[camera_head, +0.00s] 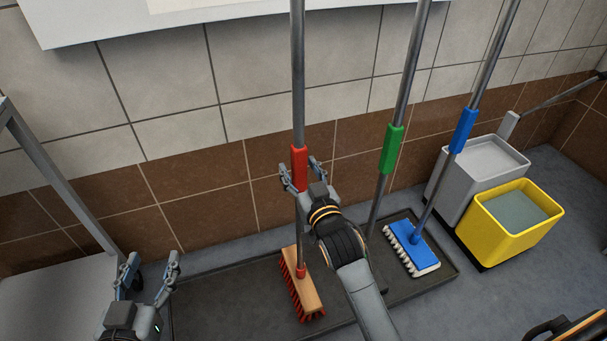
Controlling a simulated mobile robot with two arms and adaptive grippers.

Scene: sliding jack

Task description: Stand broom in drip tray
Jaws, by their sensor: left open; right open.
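A broom with a red grip and a wooden head with red bristles (299,291) stands upright, its head over the dark drip tray (220,308); whether the bristles touch the tray is hard to tell. My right gripper (299,172) is open, with its fingers on either side of the broom's handle just at the red grip. My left gripper (150,262) is open and empty at the lower left, apart from the broom. My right forearm covers part of the tray.
A blue brush (414,254) and a green-gripped pole (390,150) stand in the tray to the right. A yellow bucket (511,222) and a grey bucket (480,172) stand further right. A grey frame stands at left, and a tiled wall is behind.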

